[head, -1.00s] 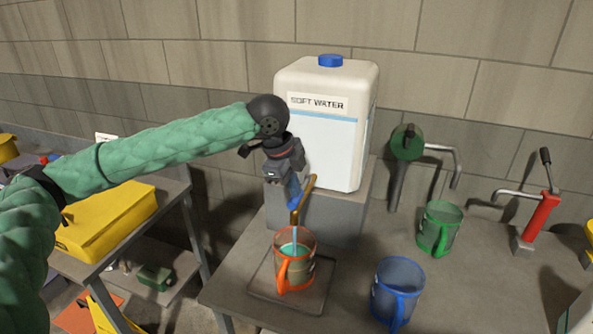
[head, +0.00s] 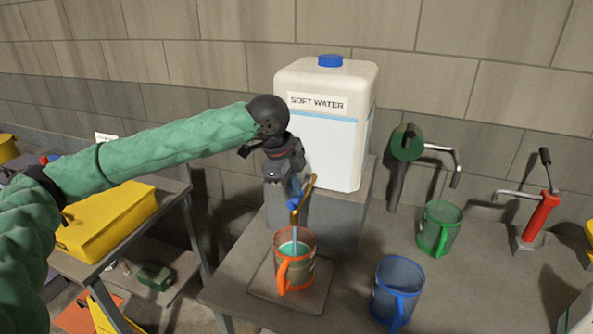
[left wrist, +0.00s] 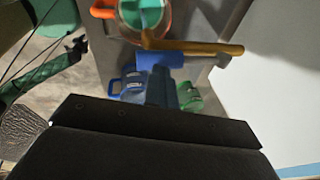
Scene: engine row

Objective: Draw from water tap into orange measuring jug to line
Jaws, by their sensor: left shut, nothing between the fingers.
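The orange measuring jug (head: 308,268) stands upright on a square tray (head: 262,283) at the bench's front left. A brass tap (head: 308,190) with a blue handle (head: 294,203) is above it, at the white soft water container (head: 337,150). A thin stream runs from the tap into the jug, which holds teal water. The level against the line is too small to read. My left gripper (head: 290,178) is shut and empty, right at the blue handle; contact is unclear. The left wrist view shows the handle (left wrist: 160,61) and jug (left wrist: 133,22). My right gripper (left wrist: 75,48) appears small there.
A blue jug (head: 398,290) and a green jug (head: 440,228) stand to the right on the bench. Behind are a green pump (head: 407,143) and a red pump (head: 541,222). A yellow case (head: 105,220) lies on a lower table at left.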

